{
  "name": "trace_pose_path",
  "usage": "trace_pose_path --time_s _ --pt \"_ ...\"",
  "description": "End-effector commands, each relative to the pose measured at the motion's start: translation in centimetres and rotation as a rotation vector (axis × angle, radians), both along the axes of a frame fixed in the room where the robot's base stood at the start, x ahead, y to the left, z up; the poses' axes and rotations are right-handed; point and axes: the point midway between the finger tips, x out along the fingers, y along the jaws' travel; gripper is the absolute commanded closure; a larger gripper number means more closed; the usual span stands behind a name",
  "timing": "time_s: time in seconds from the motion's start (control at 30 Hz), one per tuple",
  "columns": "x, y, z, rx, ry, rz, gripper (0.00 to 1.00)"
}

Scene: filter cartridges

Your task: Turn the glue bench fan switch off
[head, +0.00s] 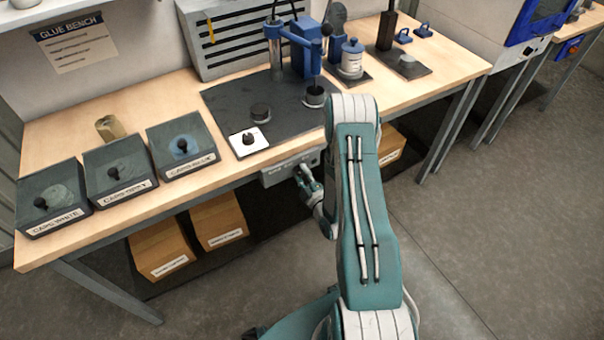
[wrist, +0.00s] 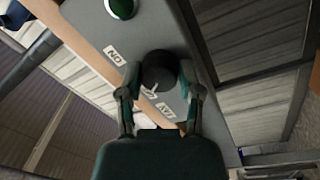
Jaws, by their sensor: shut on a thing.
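The glue bench fan switch is a round black knob (wrist: 159,68) on a grey control box (wrist: 180,25) in the wrist view. In the head view the box (head: 283,172) hangs under the front edge of the glue bench. My gripper (wrist: 161,75) has one finger on each side of the knob and is shut on it. A white pointer mark shows on the knob's lower edge. An ON label (wrist: 114,55) is at its upper left. A FAN label (wrist: 165,111) is below it, and another label near the pointer is partly hidden. My gripper (head: 304,180) is partly hidden by my arm in the head view.
A green round lamp or button (wrist: 122,9) sits on the same box. The glue bench (head: 240,183) has a dark mat (head: 225,98) and several cap boxes above. Cardboard boxes (head: 160,250) stand below. The floor (head: 500,220) at right is clear.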

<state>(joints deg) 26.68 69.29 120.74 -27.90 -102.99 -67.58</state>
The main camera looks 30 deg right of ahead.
Motion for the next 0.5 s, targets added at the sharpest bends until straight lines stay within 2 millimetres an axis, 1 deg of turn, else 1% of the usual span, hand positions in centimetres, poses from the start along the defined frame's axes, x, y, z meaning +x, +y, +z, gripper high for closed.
trace_pose_path --time_s 0.27,0.3,0.37,0.5 --pt "0.06 0.27 -0.14 -0.001 0.005 0.007 1.00" --pt "0.06 0.28 -0.15 -0.001 0.005 0.007 0.44" --pt "0.05 0.28 -0.15 -0.001 0.005 0.007 0.19" --pt "0.02 0.17 -0.13 0.001 0.004 0.005 0.19"
